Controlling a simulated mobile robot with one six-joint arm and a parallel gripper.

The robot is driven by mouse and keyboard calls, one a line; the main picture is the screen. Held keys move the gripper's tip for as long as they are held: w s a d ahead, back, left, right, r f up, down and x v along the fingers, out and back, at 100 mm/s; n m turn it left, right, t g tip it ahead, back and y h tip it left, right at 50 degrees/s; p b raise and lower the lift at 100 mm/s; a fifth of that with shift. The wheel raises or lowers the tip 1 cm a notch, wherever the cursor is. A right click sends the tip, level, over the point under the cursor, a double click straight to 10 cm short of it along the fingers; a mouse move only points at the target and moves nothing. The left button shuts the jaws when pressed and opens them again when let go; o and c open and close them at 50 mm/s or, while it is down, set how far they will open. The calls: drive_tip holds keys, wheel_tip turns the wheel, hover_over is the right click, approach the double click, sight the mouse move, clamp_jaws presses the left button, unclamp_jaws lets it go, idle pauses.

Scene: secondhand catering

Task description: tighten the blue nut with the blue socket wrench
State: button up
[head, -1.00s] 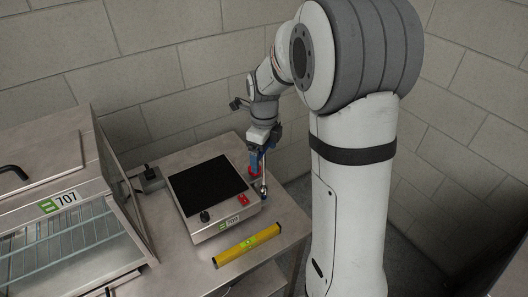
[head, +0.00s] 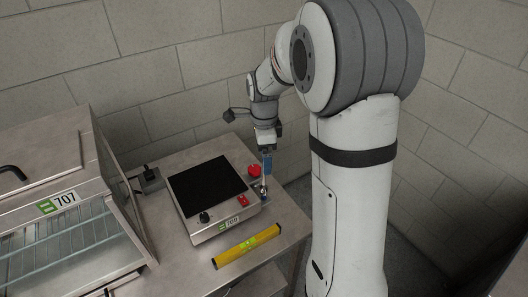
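My gripper (head: 267,147) points down over the right side of the metal table. It is shut on the blue handle of the blue socket wrench (head: 267,163), which hangs below the fingers. The wrench's metal lower end reaches down to a small metal and dark fitting (head: 263,190) beside the device's right edge. A little blue shows at this fitting. The blue nut itself is too small and covered to make out, and I cannot tell whether the socket sits on it.
A dark-topped device (head: 209,186) labelled 709 stands left of the wrench. A red round thing (head: 254,170) is close behind it. A yellow bar (head: 246,245) lies at the table's front. A glass-sided cabinet (head: 68,225) labelled 707 stands left. Walls close the back.

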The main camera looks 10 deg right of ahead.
drive_tip(key=shift+f, duration=0.2)
drive_tip(key=shift+f+b, duration=0.3)
drive_tip(key=shift+b, duration=0.1)
drive_tip(key=shift+f, duration=0.2)
idle(0.8)
drive_tip(key=shift+f+b, duration=0.25)
drive_tip(key=shift+b, duration=0.1)
drive_tip(key=shift+f, duration=0.2)
idle(0.6)
drive_tip(key=shift+f+b, duration=0.3)
drive_tip(key=shift+b, duration=0.1)
idle(0.6)
